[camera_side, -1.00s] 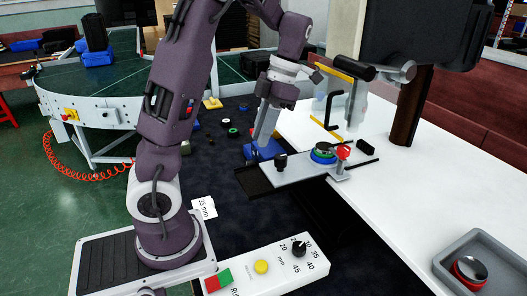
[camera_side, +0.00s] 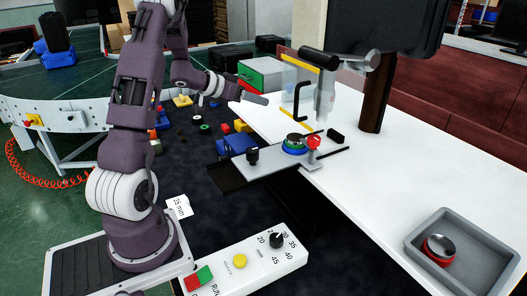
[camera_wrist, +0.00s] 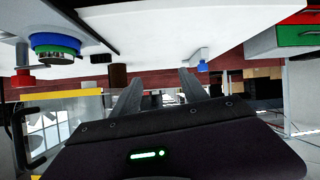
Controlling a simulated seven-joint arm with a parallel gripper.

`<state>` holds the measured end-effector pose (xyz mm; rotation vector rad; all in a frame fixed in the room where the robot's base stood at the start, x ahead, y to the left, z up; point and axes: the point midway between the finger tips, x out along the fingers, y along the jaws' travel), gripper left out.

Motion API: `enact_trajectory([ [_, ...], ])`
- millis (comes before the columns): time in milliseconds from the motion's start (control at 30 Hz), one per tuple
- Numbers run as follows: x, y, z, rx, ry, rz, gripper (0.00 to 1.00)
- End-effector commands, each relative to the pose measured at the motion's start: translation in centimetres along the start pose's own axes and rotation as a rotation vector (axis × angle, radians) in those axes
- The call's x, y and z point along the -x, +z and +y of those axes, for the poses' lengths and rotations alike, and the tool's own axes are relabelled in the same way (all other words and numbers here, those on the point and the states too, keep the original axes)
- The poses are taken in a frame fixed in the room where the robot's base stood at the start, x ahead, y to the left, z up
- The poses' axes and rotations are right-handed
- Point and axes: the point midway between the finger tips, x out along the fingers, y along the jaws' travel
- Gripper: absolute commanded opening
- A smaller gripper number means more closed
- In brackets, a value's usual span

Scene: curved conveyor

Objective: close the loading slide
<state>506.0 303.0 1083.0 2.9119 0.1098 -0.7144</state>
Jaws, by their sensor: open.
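The loading slide (camera_side: 274,164) is a flat grey plate in the side view, jutting from the white bench's left edge with a dark tray end (camera_side: 228,177). A black knob (camera_side: 252,155) stands on it. A blue and green round piece (camera_side: 293,149) and a red knob (camera_side: 313,143) are at its bench end. The wrist view is upside down and shows the round piece (camera_wrist: 55,44) and red knob (camera_wrist: 22,79) at upper left. My gripper (camera_side: 258,98) is behind and above the slide, apart from it. Its two fingers (camera_wrist: 160,90) are spread and empty.
A clear guard with a yellow frame (camera_side: 295,64) and black handle stands behind the slide. A green and red cabinet (camera_side: 260,74) is near my gripper. Loose coloured blocks (camera_side: 241,126) lie behind the slide. A grey bin (camera_side: 466,254) holds a red and silver piece.

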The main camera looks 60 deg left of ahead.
Motion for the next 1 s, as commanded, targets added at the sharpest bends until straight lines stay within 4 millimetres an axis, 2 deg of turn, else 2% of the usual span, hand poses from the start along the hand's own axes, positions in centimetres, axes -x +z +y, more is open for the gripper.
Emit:
enact_trajectory([
  [100, 3.5, 1.7, 5.8, -0.173, 0.339, 0.082, 0.52],
  [167, 6.1, 2.2, 8.5, -0.234, 0.493, 0.151, 0.52],
  [200, 8.0, 2.3, 10.1, -0.264, 0.586, 0.204, 0.52],
  [267, 11.2, 2.3, 11.9, -0.297, 0.714, 0.293, 0.52],
  [333, 15.2, 2.1, 13.6, -0.319, 0.848, 0.412, 0.52],
  [400, 13.1, 5.5, 13.2, -0.309, 0.85, 0.403, 0.52],
  [500, 11.2, 9.1, 12.8, -0.313, 0.847, 0.402, 0.52],
  [633, 9.4, 12.2, 12.3, -0.32, 0.845, 0.402, 0.52],
  [767, 8.5, 12.8, 12.8, -0.326, 0.845, 0.404, 0.52],
  [1000, 5.8, 11.8, 16.4, -0.327, 0.847, 0.402, 0.52],
])
